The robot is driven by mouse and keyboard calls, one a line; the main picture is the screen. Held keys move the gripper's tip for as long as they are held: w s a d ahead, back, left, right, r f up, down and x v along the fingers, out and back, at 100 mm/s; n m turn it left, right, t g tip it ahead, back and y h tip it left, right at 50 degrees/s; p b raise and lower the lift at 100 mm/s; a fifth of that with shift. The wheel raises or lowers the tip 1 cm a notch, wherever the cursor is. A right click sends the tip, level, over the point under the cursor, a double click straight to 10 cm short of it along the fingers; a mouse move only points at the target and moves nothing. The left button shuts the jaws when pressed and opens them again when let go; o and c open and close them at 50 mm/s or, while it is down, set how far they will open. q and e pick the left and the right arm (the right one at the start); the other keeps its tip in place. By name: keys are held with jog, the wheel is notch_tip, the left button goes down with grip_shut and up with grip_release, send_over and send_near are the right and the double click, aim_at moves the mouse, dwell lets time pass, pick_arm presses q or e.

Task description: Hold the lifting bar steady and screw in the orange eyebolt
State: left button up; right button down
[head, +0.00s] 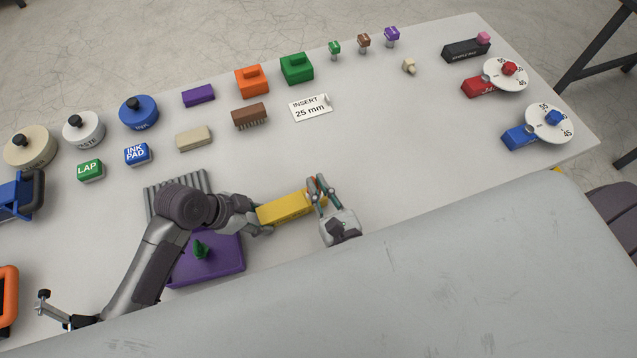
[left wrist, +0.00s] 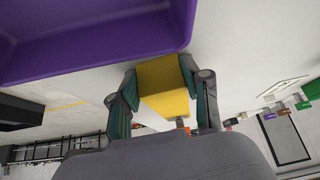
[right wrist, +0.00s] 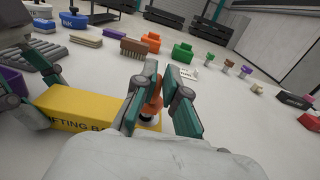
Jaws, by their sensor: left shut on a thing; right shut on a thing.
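The yellow lifting bar (head: 284,209) is held level, with its printed side visible in the right wrist view (right wrist: 75,109). My left gripper (head: 257,217) is shut on the bar's left end; in the left wrist view the bar (left wrist: 164,88) sits between both fingers. The orange eyebolt (right wrist: 153,104) stands at the bar's right end, with a silver part at its foot. My right gripper (right wrist: 160,76) is shut on the eyebolt from above, and its fingers partly hide it. I cannot tell how deep the eyebolt sits in the bar.
A purple tray (head: 225,262) with a green piece (head: 201,249) lies left of the bar, before a grey ribbed block (head: 160,197). The INSERT 25 mm card (head: 311,107) and several coloured blocks lie behind.

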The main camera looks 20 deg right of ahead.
jog(key=shift+f, duration=0.95)
jog(key=shift+a+h, duration=0.1)
jog(key=shift+h, duration=0.2)
jog(key=m+h, duration=0.1)
jog(key=h, duration=0.1)
jog(key=m+h, duration=0.2)
jog(key=shift+a+h, duration=0.35)
jog(key=shift+h, duration=0.05)
jog(key=m+h, duration=0.1)
jog(key=m+g+h, duration=0.1)
jog(key=h, duration=0.1)
jog(key=m+g+h, duration=0.1)
jog(key=h, duration=0.1)
jog(key=shift+w+a+m, duration=0.15)
jog(key=shift+a+m, duration=0.1)
jog(key=shift+m, duration=0.15)
jog(key=c, duration=1.2)
grip_release()
jog(key=shift+o, duration=0.2)
jog(key=shift+v, duration=3.05)
